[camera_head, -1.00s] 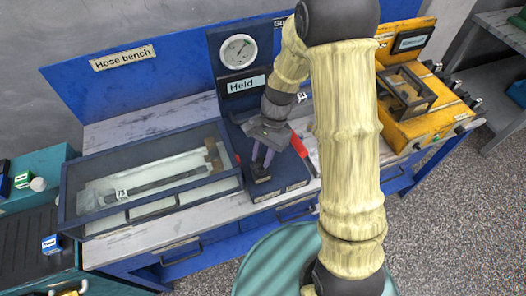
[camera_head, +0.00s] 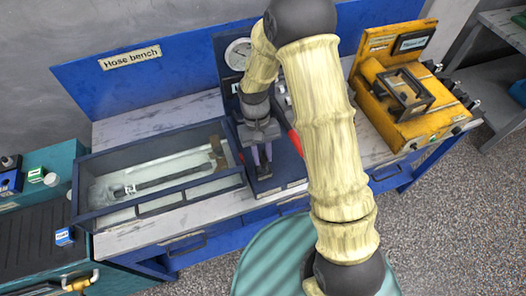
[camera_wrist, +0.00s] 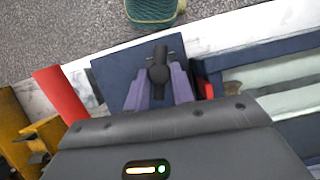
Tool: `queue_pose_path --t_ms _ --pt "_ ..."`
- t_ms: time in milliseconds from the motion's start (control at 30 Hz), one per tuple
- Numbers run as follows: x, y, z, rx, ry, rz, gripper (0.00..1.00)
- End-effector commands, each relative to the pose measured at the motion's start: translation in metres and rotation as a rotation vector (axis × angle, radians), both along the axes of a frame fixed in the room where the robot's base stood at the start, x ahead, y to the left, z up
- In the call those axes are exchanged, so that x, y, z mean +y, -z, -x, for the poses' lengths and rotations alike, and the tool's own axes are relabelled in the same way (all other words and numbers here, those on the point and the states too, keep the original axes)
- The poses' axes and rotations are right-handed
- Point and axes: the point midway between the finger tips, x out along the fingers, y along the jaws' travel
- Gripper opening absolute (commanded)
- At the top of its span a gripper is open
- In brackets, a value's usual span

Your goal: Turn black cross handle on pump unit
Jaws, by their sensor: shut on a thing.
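The black cross handle (camera_wrist: 158,72) stands on a dark blue pump unit (camera_wrist: 115,77) in the wrist view. Its round hub and side arms show between the purple fingers. My gripper (camera_wrist: 160,88) is shut on the handle, one finger on each side. In the head view my gripper (camera_head: 263,158) points down onto the unit's low front base, and the handle is mostly hidden by the fingers. The unit's upright panel with a round gauge (camera_head: 238,53) rises behind, partly covered by my arm.
A blue-framed glass-like tray (camera_head: 150,208) with a hose stands close left of the gripper. A red bar (camera_head: 296,142) is close on the right. A yellow machine (camera_head: 405,105) stands further right. A teal drum (camera_head: 275,255) is in front of the bench.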

Motion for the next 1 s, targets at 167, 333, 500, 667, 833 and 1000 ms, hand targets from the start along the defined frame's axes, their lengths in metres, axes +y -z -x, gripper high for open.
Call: queue_pose_path --t_ms 167,333,500,667,833,1000 --pt "0.0007 -0.0008 -0.0004 -0.002 -0.099 0.000 0.02" --pt "0.0011 -0.0006 -0.0002 -0.002 -0.151 0.001 0.02" --pt "0.0010 -0.0003 -0.0003 -0.002 -0.169 0.001 0.02" --pt "0.0009 -0.0003 -0.0002 -0.002 -0.170 0.000 0.02" --pt "0.0009 -0.0003 -0.0002 -0.002 -0.169 0.000 0.28" --pt "0.0010 -0.0002 0.0000 -0.001 -0.169 0.000 0.46"
